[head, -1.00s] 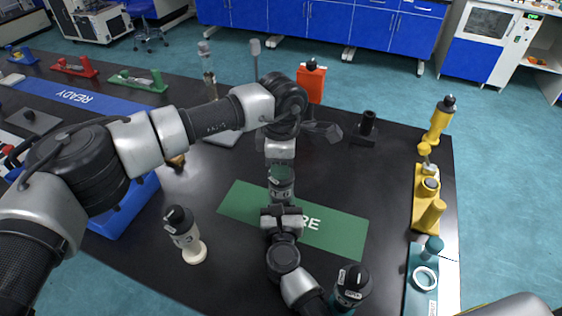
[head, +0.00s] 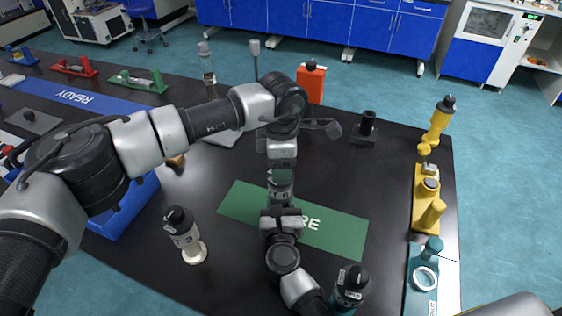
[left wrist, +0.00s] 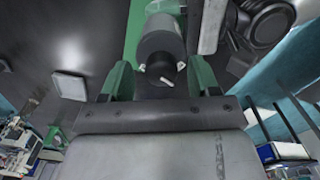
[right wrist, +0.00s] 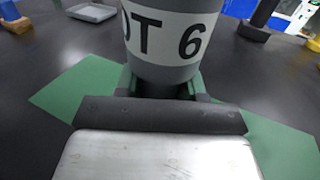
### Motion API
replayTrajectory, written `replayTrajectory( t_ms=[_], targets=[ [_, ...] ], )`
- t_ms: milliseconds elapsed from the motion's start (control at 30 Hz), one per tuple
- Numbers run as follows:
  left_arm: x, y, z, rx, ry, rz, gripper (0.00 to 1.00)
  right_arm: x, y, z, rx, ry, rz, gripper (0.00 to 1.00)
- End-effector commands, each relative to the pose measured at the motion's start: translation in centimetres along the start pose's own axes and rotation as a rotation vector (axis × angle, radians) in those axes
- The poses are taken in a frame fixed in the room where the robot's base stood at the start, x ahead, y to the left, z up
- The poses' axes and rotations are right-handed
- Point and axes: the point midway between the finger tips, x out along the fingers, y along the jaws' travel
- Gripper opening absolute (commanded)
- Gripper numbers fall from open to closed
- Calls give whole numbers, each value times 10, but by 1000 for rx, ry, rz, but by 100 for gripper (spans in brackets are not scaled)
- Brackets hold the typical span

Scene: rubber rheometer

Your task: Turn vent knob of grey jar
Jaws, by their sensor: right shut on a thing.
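The grey jar (head: 280,192) with a white "T 6" label is above the green mat, between my two grippers. My right gripper (right wrist: 165,88) is shut on the lower part of the jar, whose label fills the upper middle of the right wrist view. My left gripper (head: 281,176) points down at the jar's top from above. In the left wrist view, the jar's dark knob (left wrist: 164,72) with a small white pointer lies between the green left fingers. Those fingers stand apart with a gap beside the knob. In the head view the left gripper hides the knob.
A white-bodied bottle (head: 184,236) stands at the left and a teal bottle (head: 350,288) at the front right. The green mat (head: 335,228) lies below. Yellow (head: 428,205) and teal (head: 423,270) holders line the right edge. An orange bottle (head: 311,83) stands behind.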

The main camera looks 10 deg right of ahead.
Motion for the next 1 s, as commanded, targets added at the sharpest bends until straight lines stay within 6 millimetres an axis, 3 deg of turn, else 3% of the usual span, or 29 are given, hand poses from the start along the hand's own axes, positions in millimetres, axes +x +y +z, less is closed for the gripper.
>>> replayTrajectory(
  t_ms=[233,367,800,1000],
  targets=[
    [0,0,0,1,1,-2,61,1,0,1,2,-2,-2,12],
    [-11,0,0,1,2,0,61,1,-1,2,2,-3,-2,12],
    [-98,0,0,0,1,1,61,1,-1,1,2,-3,-2,12],
    [-117,0,0,1,1,-1,61,1,-1,1,2,-3,-2,12]
  ],
)
